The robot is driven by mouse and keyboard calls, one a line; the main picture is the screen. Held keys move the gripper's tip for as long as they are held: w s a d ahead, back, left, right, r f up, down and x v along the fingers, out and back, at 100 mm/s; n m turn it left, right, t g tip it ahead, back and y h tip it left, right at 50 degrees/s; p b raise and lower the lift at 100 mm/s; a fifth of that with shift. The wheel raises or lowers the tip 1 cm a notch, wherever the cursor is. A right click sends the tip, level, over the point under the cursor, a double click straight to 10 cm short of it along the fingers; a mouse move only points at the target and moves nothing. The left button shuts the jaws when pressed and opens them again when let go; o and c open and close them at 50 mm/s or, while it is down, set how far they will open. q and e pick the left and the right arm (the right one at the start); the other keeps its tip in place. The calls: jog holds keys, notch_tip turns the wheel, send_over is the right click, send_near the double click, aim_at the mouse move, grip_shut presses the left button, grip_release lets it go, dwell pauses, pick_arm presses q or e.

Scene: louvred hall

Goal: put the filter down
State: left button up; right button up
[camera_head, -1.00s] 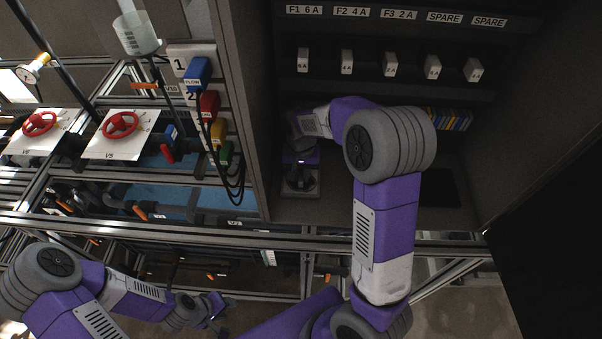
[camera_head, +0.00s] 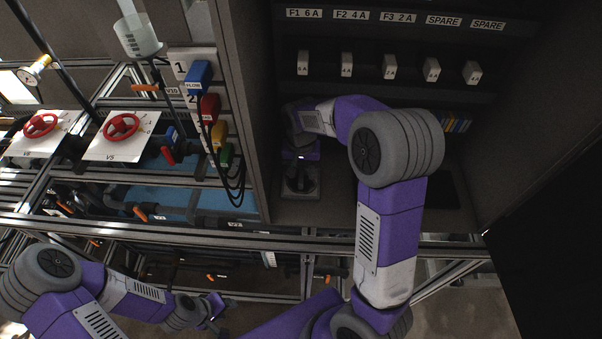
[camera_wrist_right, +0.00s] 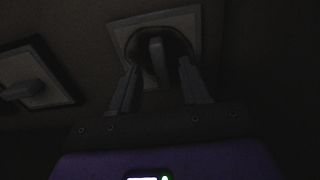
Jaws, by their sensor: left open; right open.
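My right gripper (camera_wrist_right: 160,72) is open in the right wrist view. Its fingers stand either side of a pale upright bar (camera_wrist_right: 157,52) in a dark round seat on a square light plate (camera_wrist_right: 190,20). The bar may be the filter's grip; the dim picture does not settle this, nor whether the fingers touch it. In the head view, my right gripper (camera_head: 302,172) points down at a grey square plate (camera_head: 288,192) on the cabinet floor, and partly hides it. My left gripper (camera_head: 217,308) is open, low and left, away from the plate.
A second square plate with a pale bar (camera_wrist_right: 30,85) lies to the left in the right wrist view. The cabinet's side wall (camera_head: 242,100) stands close left of my right gripper. Fuse blocks (camera_head: 390,68) line the back. Hanging cables (camera_head: 235,185) and a metal rail (camera_head: 330,242) are nearby.

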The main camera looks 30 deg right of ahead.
aim_at(301, 176)
notch_tip(301, 176, up, 10)
jog(key=p, duration=0.1)
jog(key=shift+f, duration=0.15)
jog(key=shift+f, duration=0.1)
dwell(0.4)
